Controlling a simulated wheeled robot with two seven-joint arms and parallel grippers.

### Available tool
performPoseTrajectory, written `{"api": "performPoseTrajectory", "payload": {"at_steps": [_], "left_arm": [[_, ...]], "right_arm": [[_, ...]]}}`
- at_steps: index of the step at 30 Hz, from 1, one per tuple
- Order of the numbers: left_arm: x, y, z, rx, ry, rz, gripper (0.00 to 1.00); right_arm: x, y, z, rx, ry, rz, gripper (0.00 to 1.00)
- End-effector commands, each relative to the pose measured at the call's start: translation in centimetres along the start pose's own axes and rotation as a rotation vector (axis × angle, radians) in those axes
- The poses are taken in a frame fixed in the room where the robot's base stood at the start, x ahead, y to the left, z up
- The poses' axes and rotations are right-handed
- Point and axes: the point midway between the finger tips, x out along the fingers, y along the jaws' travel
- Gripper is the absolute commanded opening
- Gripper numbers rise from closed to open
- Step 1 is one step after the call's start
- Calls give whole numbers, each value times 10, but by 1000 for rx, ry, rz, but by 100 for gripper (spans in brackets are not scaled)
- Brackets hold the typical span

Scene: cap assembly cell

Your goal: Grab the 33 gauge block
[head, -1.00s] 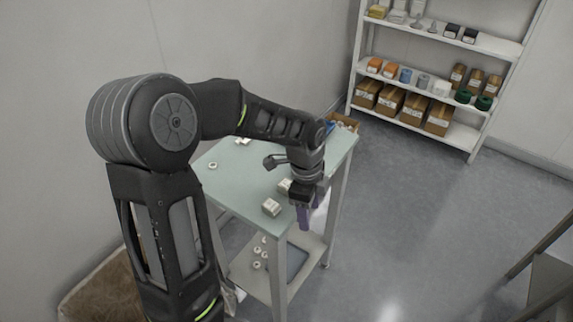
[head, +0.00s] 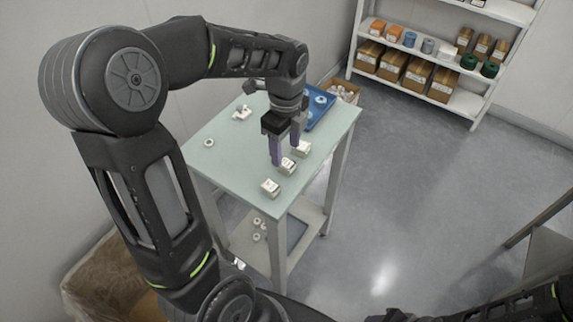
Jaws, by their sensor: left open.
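Three small white blocks with dark markings stand in a row near the right edge of the table (head: 230,150): a near block (head: 270,188), a middle block (head: 288,168) and a far block (head: 302,148). The markings are too small to read, so I cannot tell which is the 33 gauge block. My left gripper (head: 286,150) points down with its purple fingers apart and empty. It is over the row, close to the middle block, which its fingers partly cover. Part of my right arm shows at the bottom right; its gripper is out of view.
A blue tray (head: 326,103) with round parts lies at the table's far corner, beside a cardboard box (head: 349,91). A white part (head: 241,113) and a ring (head: 209,143) lie on the table's left side. A shelf (head: 398,82) with boxes stands behind.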

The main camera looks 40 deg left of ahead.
Motion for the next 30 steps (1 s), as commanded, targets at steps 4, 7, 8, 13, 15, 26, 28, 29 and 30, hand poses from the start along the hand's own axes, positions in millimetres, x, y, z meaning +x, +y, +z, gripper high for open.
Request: {"api": "performPoseTrajectory", "payload": {"at_steps": [4, 7, 8, 13, 15, 26, 28, 29, 30], "left_arm": [[0, 0, 0, -1, 0, 0, 55], [4, 0, 0, 0, 0, 2, 55], [6, 0, 1, 0, 0, 2, 55], [29, -1, 3, 0, 0, 5, 55], [40, -1, 3, 1, 0, 4, 55], [52, -2, 4, -1, 0, -1, 55], [52, -2, 3, -1, 0, -1, 55], [52, -2, 3, -1, 0, -1, 55], [52, -2, 3, -1, 0, -1, 55]], "right_arm": [[0, 0, 0, 0, 0, 0, 43], [-2, -1, 0, 0, -1, 0, 43], [-2, -1, 0, 0, -1, 0, 43], [-10, -3, 1, 2, -3, 2, 43], [-9, -3, 1, 2, -3, 3, 43], [-10, -3, 2, 3, -3, 4, 43], [-10, -3, 2, 2, -3, 4, 43], [-10, -3, 2, 2, -3, 4, 43], [-10, -3, 2, 2, -3, 4, 43]]}}
